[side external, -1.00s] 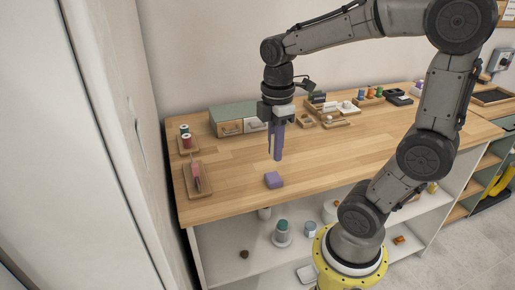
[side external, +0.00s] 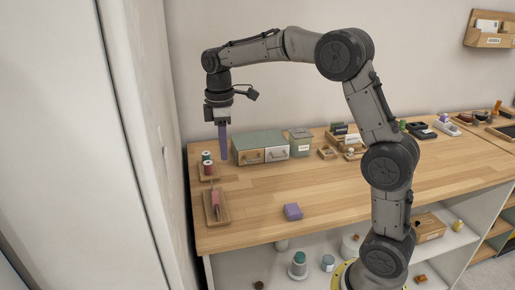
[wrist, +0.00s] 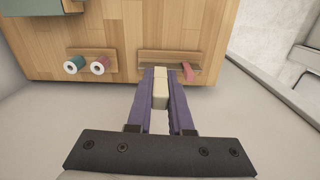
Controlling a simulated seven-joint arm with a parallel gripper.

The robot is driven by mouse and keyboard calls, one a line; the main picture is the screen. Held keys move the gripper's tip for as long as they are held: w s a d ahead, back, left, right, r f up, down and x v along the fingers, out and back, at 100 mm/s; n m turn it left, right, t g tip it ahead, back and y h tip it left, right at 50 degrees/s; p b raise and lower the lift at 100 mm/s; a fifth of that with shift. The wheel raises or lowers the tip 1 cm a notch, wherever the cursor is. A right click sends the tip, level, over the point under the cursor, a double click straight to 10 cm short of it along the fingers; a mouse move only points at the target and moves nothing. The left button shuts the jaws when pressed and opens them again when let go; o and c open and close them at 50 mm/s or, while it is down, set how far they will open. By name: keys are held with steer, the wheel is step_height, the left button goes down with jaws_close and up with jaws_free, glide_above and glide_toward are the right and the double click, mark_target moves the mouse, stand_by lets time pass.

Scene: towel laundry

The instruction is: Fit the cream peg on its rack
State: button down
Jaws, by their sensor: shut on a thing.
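My gripper (side external: 223,150), with purple fingers, hangs pointing down above the left end of the table. In the wrist view the gripper (wrist: 160,73) is shut on the cream peg (wrist: 160,92), a pale blocky piece between the fingers. The side view does not show the peg clearly. A wooden rack (side external: 223,217) holding a pink peg (side external: 215,200) lies at the table's left front; the rack also shows in the wrist view (wrist: 152,55), partly behind my fingers. Another wooden rack (side external: 203,178) behind it holds a green and a red spool (side external: 208,168). The cream peg is apart from both racks.
A green-topped drawer box (side external: 260,140) stands at the back, right of the gripper. The middle of the table is clear. A white wall panel (side external: 140,150) is close on the left.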

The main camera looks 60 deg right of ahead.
steer(key=shift+n, duration=0.3)
steer(key=w+f, duration=0.1)
steer(key=w+a+f, duration=0.1)
steer(key=f, duration=0.1)
steer(key=w+a+f, duration=0.1)
steer(key=f, duration=0.1)
steer(key=shift+w+f, duration=0.25)
steer(key=shift+f, duration=1.65)
steer(key=shift+f, duration=0.6)
steer(key=shift+c, duration=1.6)
jaws_free()
steer(key=shift+s, duration=0.1)
steer(key=shift+r, duration=3.55)
